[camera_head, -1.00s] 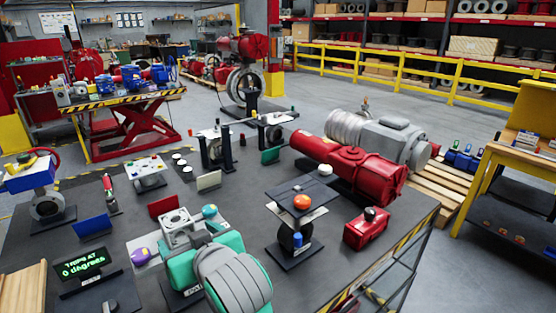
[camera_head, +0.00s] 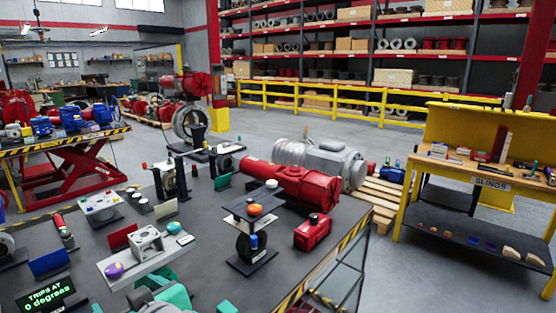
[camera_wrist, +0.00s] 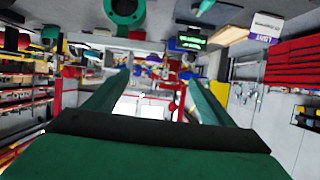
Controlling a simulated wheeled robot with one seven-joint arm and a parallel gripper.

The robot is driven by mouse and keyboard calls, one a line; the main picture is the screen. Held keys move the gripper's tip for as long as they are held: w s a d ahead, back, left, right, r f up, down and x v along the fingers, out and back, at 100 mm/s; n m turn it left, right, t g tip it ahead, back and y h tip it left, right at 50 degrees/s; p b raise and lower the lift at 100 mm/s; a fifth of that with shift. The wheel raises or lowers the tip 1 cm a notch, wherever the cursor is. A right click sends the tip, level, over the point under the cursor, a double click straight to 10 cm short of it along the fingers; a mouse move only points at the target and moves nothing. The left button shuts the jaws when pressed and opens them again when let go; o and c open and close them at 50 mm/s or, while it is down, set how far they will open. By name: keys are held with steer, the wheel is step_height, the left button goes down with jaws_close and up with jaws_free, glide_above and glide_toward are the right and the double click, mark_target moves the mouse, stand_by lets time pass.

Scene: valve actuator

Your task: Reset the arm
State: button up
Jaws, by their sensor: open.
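My gripper (camera_wrist: 158,82) shows in the wrist view with its two green fingers spread wide apart. Nothing is between the fingers; only the distant workshop shows through the gap, blurred and upside down. In the head view, teal and grey parts of my arm show at the bottom edge, over the near side of the dark workbench (camera_head: 205,275). My gripper's jaws cannot be made out there.
The bench holds a red actuator (camera_head: 290,182), a stand with an orange knob (camera_head: 255,210), a red box (camera_head: 312,232) and a display reading "TRIPS AT 0 degrees" (camera_head: 45,295). A yellow slings bench (camera_head: 490,183) stands right. Grey floor (camera_head: 400,275) is clear between them.

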steer(key=w+d+f+m+t, duration=0.1)
steer(key=d+f+m+t, duration=0.15)
steer(key=f, duration=0.45)
steer(key=w+d+f+m+t, duration=0.1)
steer(key=d+f+m, duration=0.25)
steer(key=f, duration=0.45)
steer(key=s+d+f+m+t+h, duration=0.2)
steer(key=s+d+f+m+h, duration=0.3)
steer(key=d+f, duration=0.55)
steer(key=s+d+f+h, duration=0.2)
steer(key=s+d+f, duration=0.15)
steer(key=s, duration=0.35)
steer(key=s+d+f+h, duration=0.1)
steer(key=s+d+f, duration=0.25)
steer(key=s, duration=0.25)
steer(key=s+d+h, duration=0.1)
steer(key=s+d, duration=0.2)
steer(key=s, duration=0.4)
steer(key=s+d+r+n+h, duration=0.1)
steer(key=s+d, duration=0.1)
steer(key=s, duration=0.5)
steer(key=shift+s+d+t, duration=0.2)
steer(key=shift+d+t, duration=0.2)
steer(key=shift+t, duration=0.05)
